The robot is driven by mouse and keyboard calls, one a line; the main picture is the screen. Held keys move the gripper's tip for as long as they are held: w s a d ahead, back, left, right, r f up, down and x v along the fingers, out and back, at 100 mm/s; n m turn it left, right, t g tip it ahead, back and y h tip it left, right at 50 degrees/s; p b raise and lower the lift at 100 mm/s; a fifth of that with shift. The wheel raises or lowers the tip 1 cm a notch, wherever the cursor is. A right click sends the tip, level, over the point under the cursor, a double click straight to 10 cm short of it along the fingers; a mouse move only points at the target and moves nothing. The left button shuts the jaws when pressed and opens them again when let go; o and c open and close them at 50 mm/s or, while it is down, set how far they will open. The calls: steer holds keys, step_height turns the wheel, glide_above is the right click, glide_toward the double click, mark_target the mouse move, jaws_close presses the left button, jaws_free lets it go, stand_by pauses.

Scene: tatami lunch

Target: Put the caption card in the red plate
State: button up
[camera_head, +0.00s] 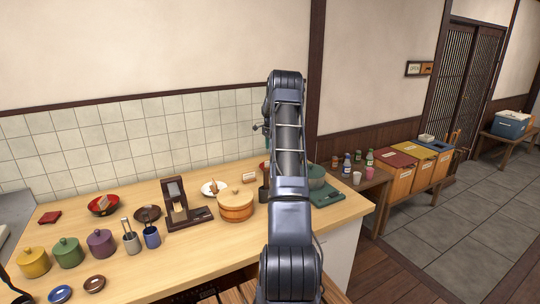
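A round red dish with a dark rim (93,210) is at the back left of the wooden counter; it looks like the red plate. A small pale card (103,203) shows in or over it. Another small pale card (248,178) stands on the counter behind the round wooden tub, just left of my arm. I cannot tell which is the caption card. A bit of another red thing (264,167) shows beside my arm, mostly hidden. My arm rises through the middle of the view. My gripper is hidden behind its links, so its fingers do not show.
The counter (200,245) holds a wooden tub (236,206), a dark wooden stand (178,205), a white plate (207,189) and two utensil cups (152,236). Several lidded pots (67,253) stand at left. A green scale-like device (326,196) is right of my arm. The counter's front middle is clear.

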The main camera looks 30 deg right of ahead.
steer(key=s+a+r+n, duration=0.2)
steer(key=s+a+r, duration=0.2)
steer(key=a+r, duration=0.3)
steer(key=s+a+r+n, duration=0.2)
steer(key=s+a+r, duration=0.3)
steer(key=r, duration=0.4)
steer(key=s+a+r+n+t, duration=0.2)
steer(key=s+a+r+n, duration=0.3)
steer(key=s+a+r, duration=0.55)
steer(key=s+a+n, duration=0.1)
steer(key=s+a, duration=0.2)
steer(key=s, duration=0.4)
steer(key=s+a+r+n+t, duration=0.1)
steer(key=s+a+n, duration=0.1)
steer(key=s+a, duration=0.3)
steer(key=s+a+n, duration=0.1)
steer(key=s+a, duration=0.1)
steer(key=s, duration=0.6)
steer(key=s+a+f+n, duration=0.2)
steer(key=s, duration=0.5)
steer(key=s+a+f+n+t, duration=0.1)
steer(key=s+a+f+n, duration=0.1)
steer(key=s, duration=0.6)
steer(key=shift+s+a+f+n+t, duration=0.3)
steer(key=shift+f+n, duration=0.2)
steer(key=shift+f, duration=0.3)
